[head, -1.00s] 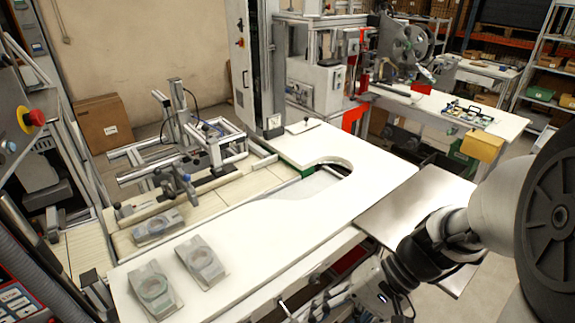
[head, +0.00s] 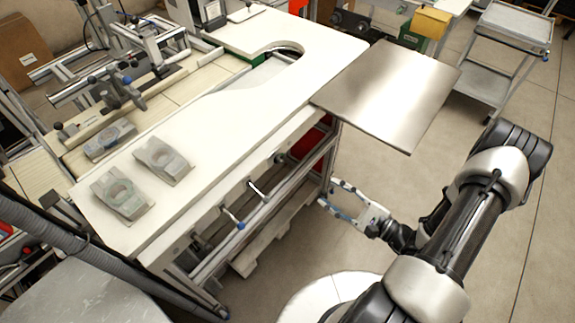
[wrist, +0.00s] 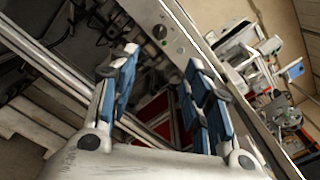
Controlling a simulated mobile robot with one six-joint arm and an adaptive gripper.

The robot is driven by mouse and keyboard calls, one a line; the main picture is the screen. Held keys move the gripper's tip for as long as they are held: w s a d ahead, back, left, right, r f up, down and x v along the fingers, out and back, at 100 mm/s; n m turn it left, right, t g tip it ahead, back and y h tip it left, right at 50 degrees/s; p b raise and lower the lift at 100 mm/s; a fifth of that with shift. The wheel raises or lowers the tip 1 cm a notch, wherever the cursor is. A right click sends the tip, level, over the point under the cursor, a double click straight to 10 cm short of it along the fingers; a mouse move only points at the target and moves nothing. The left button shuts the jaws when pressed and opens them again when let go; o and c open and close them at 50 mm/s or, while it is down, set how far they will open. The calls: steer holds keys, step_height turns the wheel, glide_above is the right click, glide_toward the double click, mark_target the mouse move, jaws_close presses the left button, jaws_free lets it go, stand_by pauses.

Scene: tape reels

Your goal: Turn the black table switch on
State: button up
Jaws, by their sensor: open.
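The black table switch, a round dark knob (wrist: 160,31), sits on the pale front panel under the tabletop, at upper middle in the wrist view. In the head view it looks like the small dark knob (head: 280,158) below the white table's front edge. I cannot tell which way the switch is turned. My gripper (head: 330,193) is open and empty in front of the table, to the right of and below the knob in the head view. In the wrist view my blue-padded fingers (wrist: 163,62) are spread apart, with the knob beyond their tips and not touched.
The white table (head: 240,115) carries two grey fixtures (head: 163,160) at left. A metal plate (head: 392,92) juts out at right, above my gripper's level. Rails and handles (head: 255,190) lie under the front edge. The floor at right has free room.

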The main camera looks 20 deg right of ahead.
mark_target(283, 162)
steer(key=b+x, duration=0.3)
steer(key=x, duration=1.4)
steer(key=shift+a, duration=0.1)
steer(key=shift+c, duration=0.2)
steer(key=c, duration=1)
